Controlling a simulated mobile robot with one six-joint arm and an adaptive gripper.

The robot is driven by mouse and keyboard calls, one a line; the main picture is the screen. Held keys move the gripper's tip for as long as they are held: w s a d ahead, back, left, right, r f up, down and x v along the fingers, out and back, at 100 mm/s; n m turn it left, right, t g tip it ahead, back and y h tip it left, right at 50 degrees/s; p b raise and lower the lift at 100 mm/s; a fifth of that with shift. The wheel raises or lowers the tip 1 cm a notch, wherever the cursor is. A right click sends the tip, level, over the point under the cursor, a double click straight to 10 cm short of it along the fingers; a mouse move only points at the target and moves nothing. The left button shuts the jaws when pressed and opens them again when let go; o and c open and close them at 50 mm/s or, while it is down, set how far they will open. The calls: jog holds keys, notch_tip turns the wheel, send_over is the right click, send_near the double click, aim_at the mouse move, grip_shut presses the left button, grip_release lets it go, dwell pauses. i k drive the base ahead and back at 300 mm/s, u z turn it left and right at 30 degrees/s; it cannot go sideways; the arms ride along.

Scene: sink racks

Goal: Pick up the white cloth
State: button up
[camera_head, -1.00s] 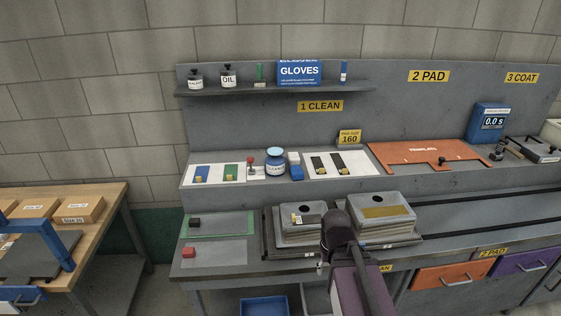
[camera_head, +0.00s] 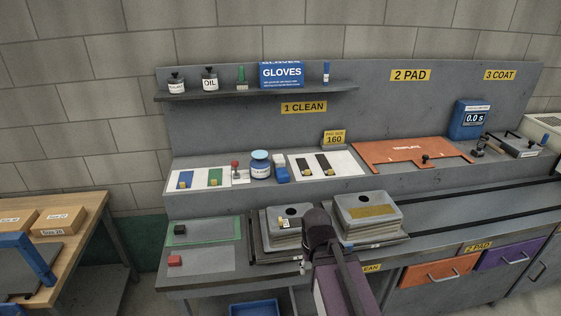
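A small white item (camera_head: 279,160), possibly the white cloth, lies on the raised ledge just behind a blue block (camera_head: 282,174) and right of a blue-lidded jar. It is too small to tell whether it is folded fabric. My dark arm reaches up from the bottom edge, with its rounded black joint in front of the two grey trays. The fingers of my gripper cannot be made out, and nothing is seen held.
Two grey trays (camera_head: 367,229) stand on the lower bench. The jar (camera_head: 260,165), a red-topped tool and white mats (camera_head: 340,173) with black strips crowd the ledge. An orange template (camera_head: 410,152) lies to the right. A shelf (camera_head: 300,91) overhangs the ledge.

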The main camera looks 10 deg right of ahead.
aim_at(278, 160)
jog(key=i, duration=1.45)
jog(key=u, duration=0.05)
